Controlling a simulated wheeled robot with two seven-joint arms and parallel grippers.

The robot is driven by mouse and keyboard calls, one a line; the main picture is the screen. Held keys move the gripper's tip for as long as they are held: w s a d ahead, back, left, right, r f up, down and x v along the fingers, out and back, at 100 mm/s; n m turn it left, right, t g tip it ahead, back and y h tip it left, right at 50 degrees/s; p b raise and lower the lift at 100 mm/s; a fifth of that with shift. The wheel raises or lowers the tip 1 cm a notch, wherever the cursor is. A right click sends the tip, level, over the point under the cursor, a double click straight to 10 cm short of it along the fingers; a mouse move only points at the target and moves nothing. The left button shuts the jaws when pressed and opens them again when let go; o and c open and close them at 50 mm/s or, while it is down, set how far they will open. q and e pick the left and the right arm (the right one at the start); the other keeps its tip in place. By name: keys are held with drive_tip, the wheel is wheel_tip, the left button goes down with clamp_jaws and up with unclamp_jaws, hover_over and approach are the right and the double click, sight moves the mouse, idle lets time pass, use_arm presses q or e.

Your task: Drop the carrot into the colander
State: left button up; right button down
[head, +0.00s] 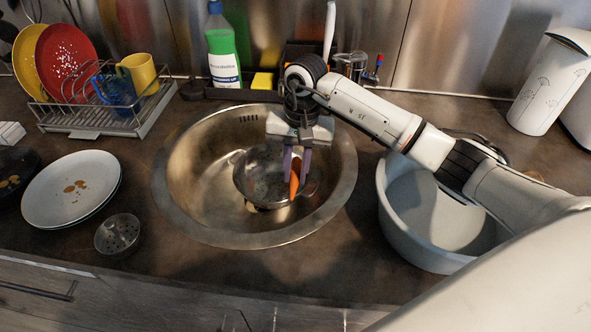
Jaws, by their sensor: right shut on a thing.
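The orange carrot (294,180) is held upright between the fingers of my right gripper (296,165), which is shut on it. The metal colander (250,178) sits inside the round steel sink. The carrot and fingertips appear over the right part of the colander. I cannot tell whether the carrot's lower end touches it. My left gripper is not in view.
The sink rim (170,195) surrounds the colander. A grey basin (388,200) stands to the right under my right arm. A dish rack (85,130), stained plates (70,205) and a small perforated cup (117,235) are left. A green bottle (222,50) and yellow sponge (263,81) stand behind.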

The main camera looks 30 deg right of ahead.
sight(299, 176)
drive_tip(key=shift+f+b, duration=0.4)
drive_tip(key=shift+f, duration=0.05)
drive_tip(key=c, duration=1.6)
unclamp_jaws()
drive_tip(key=shift+r+p, duration=0.55)
drive_tip(key=shift+p, duration=0.1)
drive_tip(key=shift+d+r+b, duration=0.15)
drive_tip(key=shift+r+b, duration=0.05)
drive_tip(key=shift+r, duration=1.85)
drive_tip(key=shift+d+r+b, duration=0.15)
drive_tip(key=shift+d+r, duration=0.05)
drive_tip(key=shift+r, duration=1.8)
drive_tip(key=shift+d+r+b, duration=0.15)
drive_tip(key=shift+r+b, duration=0.05)
drive_tip(key=shift+r, duration=1.85)
